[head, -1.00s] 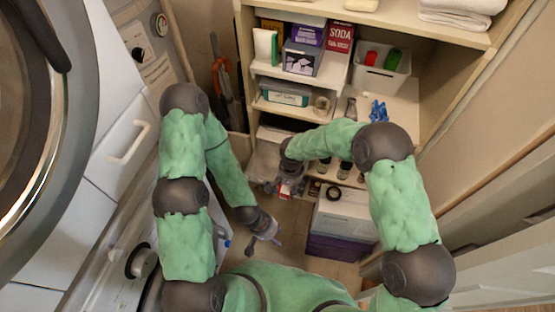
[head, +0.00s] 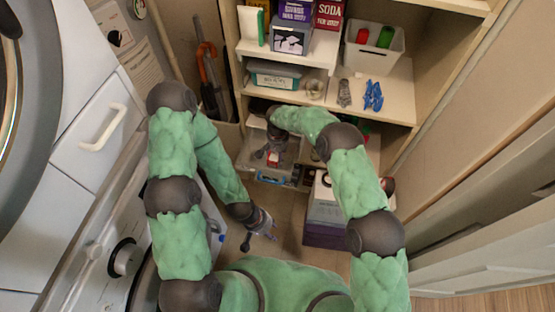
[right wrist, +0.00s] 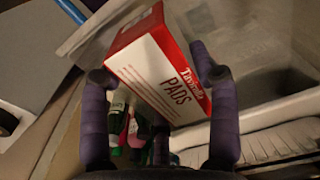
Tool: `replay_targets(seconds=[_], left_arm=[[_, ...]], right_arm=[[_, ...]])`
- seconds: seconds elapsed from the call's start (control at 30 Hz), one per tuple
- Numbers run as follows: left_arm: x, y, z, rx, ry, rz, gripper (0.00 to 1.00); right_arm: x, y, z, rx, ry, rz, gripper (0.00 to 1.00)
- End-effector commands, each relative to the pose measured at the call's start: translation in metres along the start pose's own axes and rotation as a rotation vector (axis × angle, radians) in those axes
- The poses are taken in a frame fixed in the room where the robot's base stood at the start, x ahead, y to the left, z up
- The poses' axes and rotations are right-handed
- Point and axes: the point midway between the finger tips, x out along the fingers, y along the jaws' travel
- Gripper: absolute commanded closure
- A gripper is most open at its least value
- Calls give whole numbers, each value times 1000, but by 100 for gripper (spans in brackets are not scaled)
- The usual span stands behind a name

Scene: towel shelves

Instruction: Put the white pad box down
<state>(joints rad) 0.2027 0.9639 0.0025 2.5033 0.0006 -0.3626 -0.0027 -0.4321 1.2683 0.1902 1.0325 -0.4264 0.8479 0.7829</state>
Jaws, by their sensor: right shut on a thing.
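The white pad box (right wrist: 160,68), with red sides and the word PADS, is between the two fingers of my right gripper (right wrist: 158,85) in the right wrist view. It is tilted and my right gripper is shut on it. In the head view the right gripper (head: 273,150) and the small red and white box (head: 272,160) are over a clear bin (head: 251,160) low in the shelves. I cannot tell whether the box touches the bin. My left gripper (head: 261,236) hangs empty above the floor, its fingers apart.
A white box on a purple one (head: 322,234) stands on the floor right of the bin. Shelves above hold a teal-banded container (head: 282,77), a white bin (head: 372,48) and blue clips (head: 373,96). The washing machines (head: 60,190) line the left side.

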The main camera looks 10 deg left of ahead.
Motion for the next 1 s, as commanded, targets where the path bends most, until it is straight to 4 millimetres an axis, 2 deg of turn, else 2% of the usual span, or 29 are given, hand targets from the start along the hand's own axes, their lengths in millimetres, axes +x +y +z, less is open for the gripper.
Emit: replay_targets(seconds=[0.03,0.33,0.57,0.97,1.0], left_arm=[[4,-1,0,0,0,0,60],[9,-3,0,0,0,0,60],[27,-10,-1,0,0,0,60],[29,-10,-1,0,0,0,60],[30,-10,-1,0,0,0,60]], right_arm=[[6,-1,-3,0,0,0,71],[17,-4,-13,0,1,0,71],[46,-4,-13,0,0,0,71],[49,-4,-13,-1,1,0,71],[50,-3,-13,-1,0,0,36]])
